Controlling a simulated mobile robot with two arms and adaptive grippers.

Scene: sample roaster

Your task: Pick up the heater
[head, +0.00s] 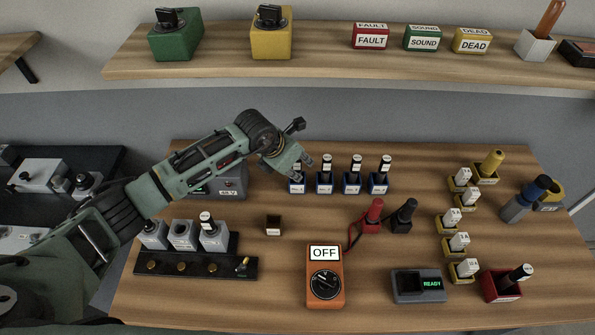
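No item carries a readable heater label. Several upright black-topped cartridges with pale bands stand in small blue holders at the back of the bench, such as this cartridge (326,165) in its blue holder (324,187). A similar cartridge (206,221) stands in a grey socket block at the left, and another (522,273) leans in a red holder (500,287) at the right. My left gripper (303,167) is at the leftmost blue holder (297,187) and partly hides what stands there. Whether its fingers are closed on anything is unclear. My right gripper is out of view.
An orange meter (325,283) reading OFF, red (373,212) and black (403,216) probes, and a grey READY unit (419,286) stand at the front. White tagged pieces in yellow holders stand right. A small dark box (273,225) sits left of centre. A shelf (330,60) runs above.

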